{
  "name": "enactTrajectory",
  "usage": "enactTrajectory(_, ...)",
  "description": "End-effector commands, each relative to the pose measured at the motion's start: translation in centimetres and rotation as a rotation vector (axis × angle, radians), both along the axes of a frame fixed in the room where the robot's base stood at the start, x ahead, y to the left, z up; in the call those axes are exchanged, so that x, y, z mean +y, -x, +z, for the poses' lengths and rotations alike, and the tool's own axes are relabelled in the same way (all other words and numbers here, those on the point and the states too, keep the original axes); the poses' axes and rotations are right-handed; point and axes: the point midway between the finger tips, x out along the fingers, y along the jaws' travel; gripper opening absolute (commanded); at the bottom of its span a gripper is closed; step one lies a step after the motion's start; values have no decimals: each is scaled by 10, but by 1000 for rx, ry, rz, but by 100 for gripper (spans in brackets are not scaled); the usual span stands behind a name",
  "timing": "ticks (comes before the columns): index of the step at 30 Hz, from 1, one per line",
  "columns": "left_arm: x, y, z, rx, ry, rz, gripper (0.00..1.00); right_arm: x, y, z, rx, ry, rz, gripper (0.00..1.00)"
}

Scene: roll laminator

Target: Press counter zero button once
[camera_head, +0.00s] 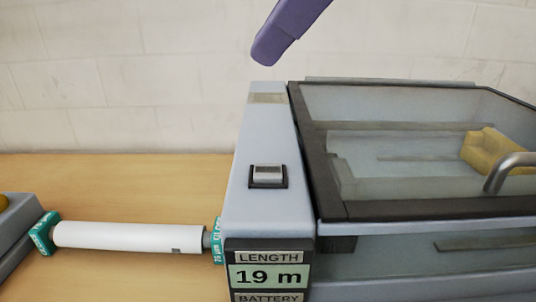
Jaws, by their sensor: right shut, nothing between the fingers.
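A small grey rectangular button (268,174) in a black frame sits on the sloping top of the laminator's light grey side housing (262,136). No label naming it as counter zero is readable. The display (268,276) on the housing front reads LENGTH 19 m. My right gripper (268,53), purple, comes down from the top edge and is shut and empty. It shows above the housing's far end in the picture, apart from the button. Its distance from the housing is hard to tell. My left gripper is not in view.
A clear lid (390,103) with a dark frame and metal handle (507,168) covers the laminator at right, with a yellow block (490,150) seen there. A white roll (125,237) with green ends spans the left. Wooden table (130,185) is bare behind it.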

Motion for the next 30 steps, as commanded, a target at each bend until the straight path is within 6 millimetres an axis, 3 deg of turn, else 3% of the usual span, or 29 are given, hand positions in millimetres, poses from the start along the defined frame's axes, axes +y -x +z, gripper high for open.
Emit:
enactTrajectory(14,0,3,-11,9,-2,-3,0,1,0,-12,4,-2,3,0)
enactTrajectory(30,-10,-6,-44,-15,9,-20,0,1,1,-84,5,-2,4,0)
